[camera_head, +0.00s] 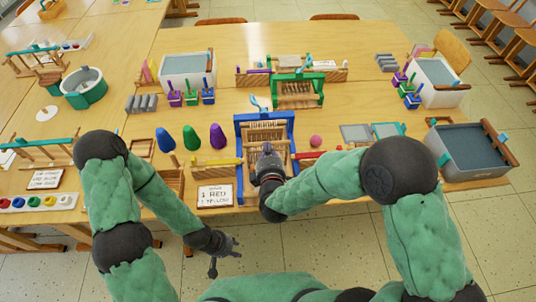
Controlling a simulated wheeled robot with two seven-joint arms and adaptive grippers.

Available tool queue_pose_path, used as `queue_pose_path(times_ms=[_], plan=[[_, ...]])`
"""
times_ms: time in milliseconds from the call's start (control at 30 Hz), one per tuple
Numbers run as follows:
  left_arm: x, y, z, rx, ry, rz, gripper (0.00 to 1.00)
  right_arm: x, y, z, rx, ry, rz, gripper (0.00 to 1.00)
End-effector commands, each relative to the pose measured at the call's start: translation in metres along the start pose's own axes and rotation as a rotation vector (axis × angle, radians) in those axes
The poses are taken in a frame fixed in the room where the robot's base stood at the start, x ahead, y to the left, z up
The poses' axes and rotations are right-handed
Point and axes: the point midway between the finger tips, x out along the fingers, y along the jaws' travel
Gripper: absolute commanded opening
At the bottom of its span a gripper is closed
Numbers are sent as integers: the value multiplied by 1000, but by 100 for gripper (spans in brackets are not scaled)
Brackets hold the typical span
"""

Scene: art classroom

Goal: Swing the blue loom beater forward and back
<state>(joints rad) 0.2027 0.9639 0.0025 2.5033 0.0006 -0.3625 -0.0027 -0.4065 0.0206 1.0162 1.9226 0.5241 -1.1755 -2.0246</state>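The blue loom (265,116) stands upright near the front edge of the table, with pale threads (264,132) strung inside its frame. A light blue piece (259,104) sticks up above its top bar. My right gripper (267,153) reaches into the front of this loom from below. It hides part of the loom's lower middle, and I cannot tell whether its fingers touch or hold the beater. My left gripper (225,256) is open and empty, low in front of the table edge, apart from the loom.
A green loom (297,90) stands behind the blue one. Blue, green and purple cones (191,138) and a white sign (215,195) are to the left. A pink ball (316,140) and a grey water tub (468,150) are to the right. The floor (70,270) below is clear.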

Motion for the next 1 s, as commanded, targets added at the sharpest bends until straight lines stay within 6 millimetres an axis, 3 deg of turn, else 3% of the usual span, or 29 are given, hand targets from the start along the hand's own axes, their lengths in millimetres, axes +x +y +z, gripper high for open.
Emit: queue_pose_path(times_ms=[367,1000], plan=[[-2,0,0,0,0,0,37,0,1,0,0,0,-3,0],[-30,11,1,0,0,0,37,11,7,0,0,-1,-86,0]])
